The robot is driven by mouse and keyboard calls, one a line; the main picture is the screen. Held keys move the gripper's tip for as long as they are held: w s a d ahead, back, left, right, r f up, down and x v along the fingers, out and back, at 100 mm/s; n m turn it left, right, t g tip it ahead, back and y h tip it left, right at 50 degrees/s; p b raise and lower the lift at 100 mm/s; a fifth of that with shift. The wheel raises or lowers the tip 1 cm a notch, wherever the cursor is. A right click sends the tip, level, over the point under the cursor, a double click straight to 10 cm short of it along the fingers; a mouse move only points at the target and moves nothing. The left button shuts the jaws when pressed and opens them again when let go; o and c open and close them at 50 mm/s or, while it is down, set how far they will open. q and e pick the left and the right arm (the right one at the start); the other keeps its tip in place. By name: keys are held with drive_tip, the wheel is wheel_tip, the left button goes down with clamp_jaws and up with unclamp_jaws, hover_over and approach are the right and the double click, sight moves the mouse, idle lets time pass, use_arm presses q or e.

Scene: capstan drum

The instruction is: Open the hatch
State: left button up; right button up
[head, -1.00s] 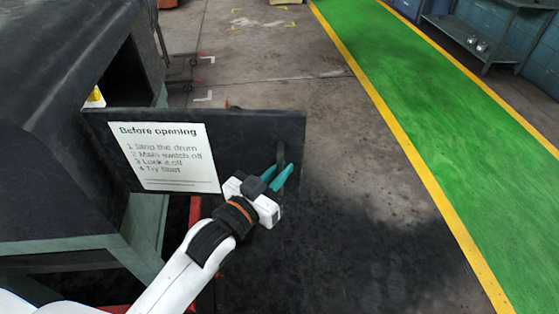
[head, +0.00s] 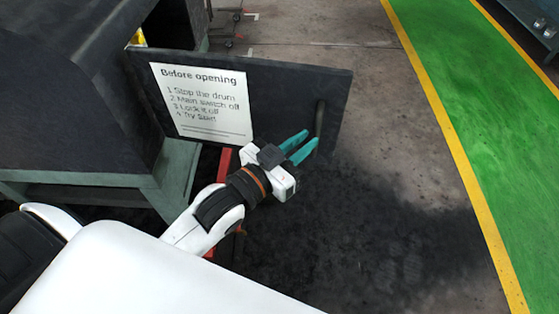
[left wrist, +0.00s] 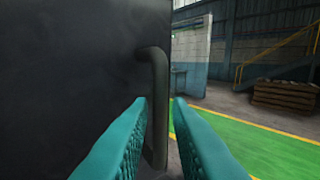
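The hatch (head: 285,105) is a dark flat panel with a white "Before opening" sign (head: 203,103). It stands swung out from the dark machine housing, with an opening showing behind its left end. Its dark bar handle (head: 319,118) is near the right edge and also shows in the left wrist view (left wrist: 155,100). My left gripper (head: 311,137) is at the handle's lower end, with its teal fingers apart. In the left wrist view the handle stands just ahead, between the fingertips and nearer the left one; I see no firm grip. My right gripper is not in view.
The dark machine housing (head: 70,75) on a green-grey frame (head: 175,175) fills the left. Red parts (head: 224,163) show below the hatch. Stained concrete floor (head: 400,230) lies clear to the right, then a yellow-edged green walkway (head: 460,110).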

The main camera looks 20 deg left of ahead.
use_arm(q)
drive_tip(key=p+v, duration=0.2)
drive_tip(key=v, duration=0.6)
idle(0.4)
drive_tip(key=s+a+f+n+g+y+b, duration=0.1)
drive_tip(key=a+f+g+y, duration=0.25)
drive_tip(key=f, duration=1.65)
drive_tip(key=s+a+f+n+g+y+b, duration=0.1)
drive_tip(key=a+f+g+y, duration=0.2)
drive_tip(key=f, duration=1.7)
drive_tip(key=s+a+f+g+b, duration=0.1)
drive_tip(key=s+f+g, duration=0.8)
drive_tip(key=s+f, duration=1.5)
drive_tip(key=shift+s+f+b, duration=0.2)
drive_tip(key=shift+s+b, duration=0.35)
drive_tip(key=shift+s, duration=0.15)
